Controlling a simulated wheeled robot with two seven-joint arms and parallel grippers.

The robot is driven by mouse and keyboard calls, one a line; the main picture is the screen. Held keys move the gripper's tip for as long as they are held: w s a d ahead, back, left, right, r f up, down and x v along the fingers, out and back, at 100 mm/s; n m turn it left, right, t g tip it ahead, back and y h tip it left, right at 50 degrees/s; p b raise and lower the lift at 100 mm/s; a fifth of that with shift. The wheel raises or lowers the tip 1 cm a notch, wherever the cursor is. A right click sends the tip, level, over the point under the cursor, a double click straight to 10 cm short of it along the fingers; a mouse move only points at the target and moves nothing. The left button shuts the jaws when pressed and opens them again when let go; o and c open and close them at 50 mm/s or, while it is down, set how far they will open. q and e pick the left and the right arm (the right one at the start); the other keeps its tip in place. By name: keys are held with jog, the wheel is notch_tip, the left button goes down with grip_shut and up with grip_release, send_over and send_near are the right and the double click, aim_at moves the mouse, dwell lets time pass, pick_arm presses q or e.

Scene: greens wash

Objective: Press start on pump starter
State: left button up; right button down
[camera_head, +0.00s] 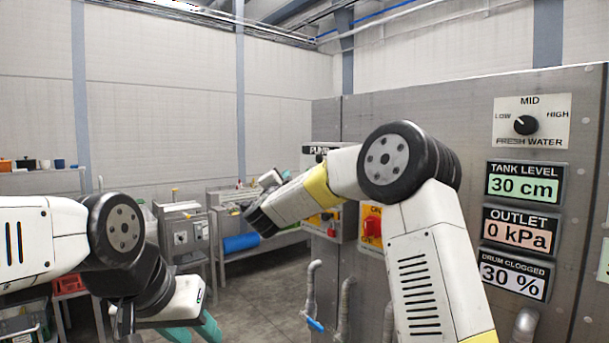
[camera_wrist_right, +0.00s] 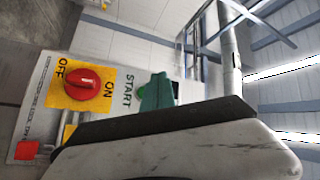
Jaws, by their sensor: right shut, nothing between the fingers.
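The pump starter (camera_head: 321,149) is a pale box on the grey panel, mostly hidden behind my right arm in the head view. In the right wrist view it shows a red knob (camera_wrist_right: 83,83) on a yellow plate marked OFF and ON, and a START label. My right gripper (camera_wrist_right: 157,92) is shut and empty, its green fingers just beside the START label.
A second red knob (camera_head: 372,226) is on the panel right of the starter. Tank and outlet displays (camera_head: 522,183) and a fresh water dial (camera_head: 525,124) are further right. Pipes with a blue handle (camera_head: 315,324) stand out below. Benches (camera_head: 183,232) stand behind.

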jog(key=shift+w+d, duration=0.75)
jog(key=shift+d, duration=0.3)
jog(key=shift+w+d, duration=0.75)
jog(key=shift+d, duration=0.25)
dwell(0.5)
jog(key=shift+w+d, duration=0.25)
jog(key=shift+d, duration=0.05)
jog(key=shift+w+d, duration=0.25)
jog(key=shift+d, duration=0.15)
dwell(0.9)
jog(key=shift+s+a, duration=0.55)
jog(key=shift+a, duration=0.15)
jog(key=s+a, duration=0.1)
jog(key=a, duration=0.1)
jog(key=s+a, duration=0.2)
dwell(0.5)
